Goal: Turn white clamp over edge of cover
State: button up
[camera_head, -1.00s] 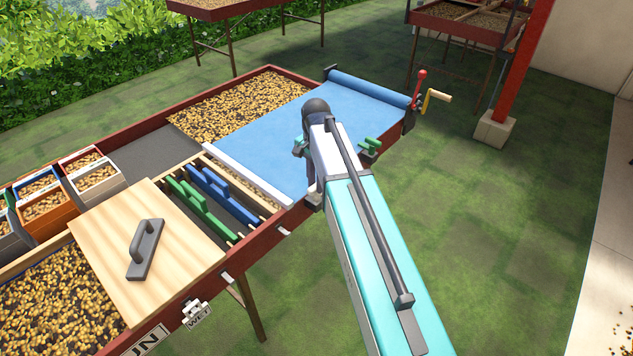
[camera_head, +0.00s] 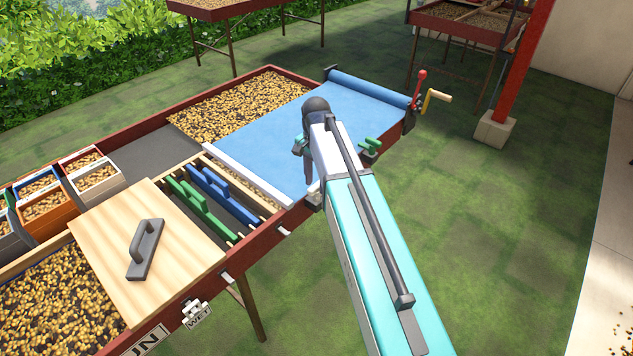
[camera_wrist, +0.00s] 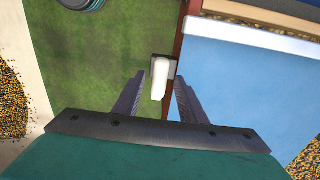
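The white clamp (camera_wrist: 160,78) shows in the wrist view as a pale upright lever on a dark base, at the red table rim (camera_wrist: 181,38). The blue cover (camera_wrist: 240,85) lies just to its right, with its white end bar (camera_wrist: 250,35) farther up. My gripper (camera_wrist: 159,80) is open, with one finger on each side of the clamp. I cannot tell whether either finger touches it. In the head view my gripper (camera_head: 309,182) is over the near rim beside the blue cover (camera_head: 340,108), and my arm hides most of the clamp.
A green clamp (camera_head: 370,147) sits on the rim right of my wrist. A red-knobbed lever (camera_head: 420,80) and yellow crank (camera_head: 437,97) are at the far right corner. Green and blue rakes (camera_head: 205,200) lie left of the cover. Grass is clear on the near right.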

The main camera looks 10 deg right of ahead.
aim_at(316, 185)
notch_tip(316, 185, up, 14)
jog(key=b, duration=0.2)
jog(key=shift+f+b, duration=0.25)
jog(key=shift+b, duration=0.15)
dwell(0.4)
jog(key=shift+s+f, duration=0.1)
